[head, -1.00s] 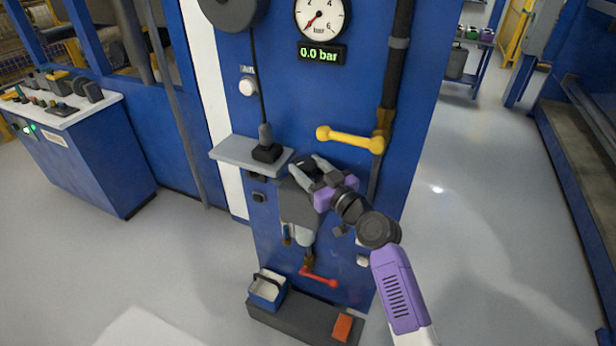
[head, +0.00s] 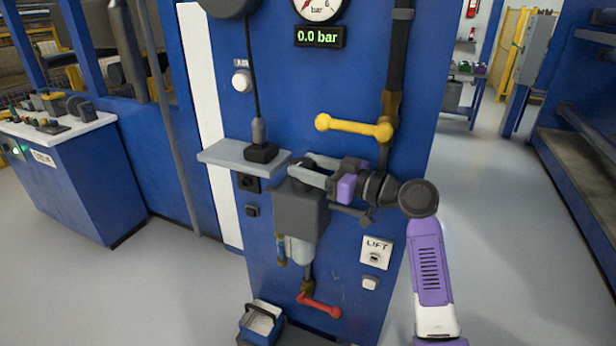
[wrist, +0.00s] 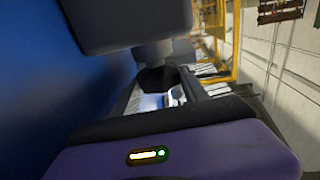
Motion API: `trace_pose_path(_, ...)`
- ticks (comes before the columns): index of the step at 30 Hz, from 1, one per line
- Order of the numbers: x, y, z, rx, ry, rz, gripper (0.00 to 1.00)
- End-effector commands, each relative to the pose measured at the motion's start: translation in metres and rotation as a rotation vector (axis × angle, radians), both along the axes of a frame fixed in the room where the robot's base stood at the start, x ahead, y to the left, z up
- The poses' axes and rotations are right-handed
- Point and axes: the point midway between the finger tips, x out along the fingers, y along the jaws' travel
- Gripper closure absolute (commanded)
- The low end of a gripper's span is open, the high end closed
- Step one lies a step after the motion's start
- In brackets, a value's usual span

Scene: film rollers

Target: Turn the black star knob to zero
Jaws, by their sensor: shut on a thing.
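The black star knob (wrist: 158,78) shows in the wrist view as a dark shape below a short grey stem, between my fingers. In the head view it is mostly hidden by my gripper (head: 298,170), which comes in from the right at the top of the grey regulator body (head: 300,211). My gripper is shut on the knob. The round gauge (head: 320,8) is partly cut off at the top edge, and the display (head: 319,37) under it reads 0.0 bar.
A grey shelf (head: 222,153) with a black cabled device (head: 262,152) is just left of my gripper. A yellow lever (head: 352,127) sits above it. A red lever (head: 319,304), a LIFT plate (head: 376,252) and a small bin (head: 262,322) are lower down. Floor to the right is clear.

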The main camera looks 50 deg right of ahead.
Motion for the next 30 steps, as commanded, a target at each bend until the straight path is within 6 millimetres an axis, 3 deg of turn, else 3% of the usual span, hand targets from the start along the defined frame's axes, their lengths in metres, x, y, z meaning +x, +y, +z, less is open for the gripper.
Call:
trace_pose_path(19,0.0004,0.0001,0.0003,0.002,0.000,0.038,0.89)
trace_pose_path(20,0.0004,0.0001,0.0003,0.002,0.000,0.038,0.44)
trace_pose_path(21,0.0004,0.0001,0.0003,0.002,0.000,0.038,0.39)
trace_pose_path(30,-0.0005,-0.0006,0.0000,0.001,0.000,0.037,0.39)
